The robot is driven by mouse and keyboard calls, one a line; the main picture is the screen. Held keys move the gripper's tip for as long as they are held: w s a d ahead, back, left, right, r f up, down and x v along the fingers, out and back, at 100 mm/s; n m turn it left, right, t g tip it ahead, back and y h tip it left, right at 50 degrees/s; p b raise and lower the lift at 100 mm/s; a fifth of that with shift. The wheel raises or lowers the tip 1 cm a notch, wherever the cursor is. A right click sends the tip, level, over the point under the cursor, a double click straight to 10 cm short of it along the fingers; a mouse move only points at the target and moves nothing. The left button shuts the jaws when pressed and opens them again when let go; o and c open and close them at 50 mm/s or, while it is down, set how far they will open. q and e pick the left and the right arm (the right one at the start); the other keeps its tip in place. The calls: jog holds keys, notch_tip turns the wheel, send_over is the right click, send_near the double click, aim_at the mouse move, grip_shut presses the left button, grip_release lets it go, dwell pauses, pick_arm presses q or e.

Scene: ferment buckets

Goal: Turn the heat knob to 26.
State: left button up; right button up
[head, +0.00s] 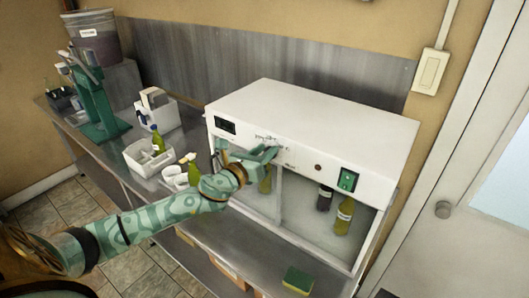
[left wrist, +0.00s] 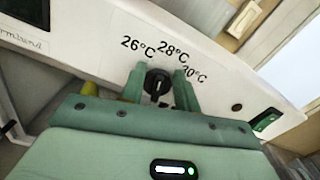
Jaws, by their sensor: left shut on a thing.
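The black heat knob (left wrist: 157,84) is on the front panel of the white heating cabinet (head: 320,120), between the two green fingers of my left gripper (left wrist: 159,79). The gripper is shut on the knob. Around the knob the panel reads 26°C (left wrist: 137,47) at upper left, 28°C (left wrist: 172,52) above, and 30°C (left wrist: 194,75) at right, partly covered by a finger. I cannot tell which mark the knob points at. In the head view my left gripper (head: 260,154) reaches the panel and hides the knob. My right gripper is not in view.
A lit green switch (head: 347,181) and a dark red lamp (head: 318,167) sit right of the knob. Bottles (head: 344,215) stand inside the cabinet below. White tubs (head: 148,157) and a green stand (head: 94,95) are at left on the metal bench. A sponge (head: 298,280) lies in front.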

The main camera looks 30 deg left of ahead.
pick_arm(q)
jog(key=n, duration=0.5)
jog(key=shift+a+f+n, duration=0.3)
jog(key=shift+a, duration=0.05)
jog(key=shift+n, duration=0.3)
jog(key=o, duration=0.9)
jog(key=shift+s, duration=0.1)
jog(key=s, duration=0.5)
jog(key=s+a+b, duration=0.1)
jog(key=s, duration=0.4)
jog(key=s+b, duration=0.1)
jog(key=s, duration=0.5)
jog(key=shift+a, duration=0.15)
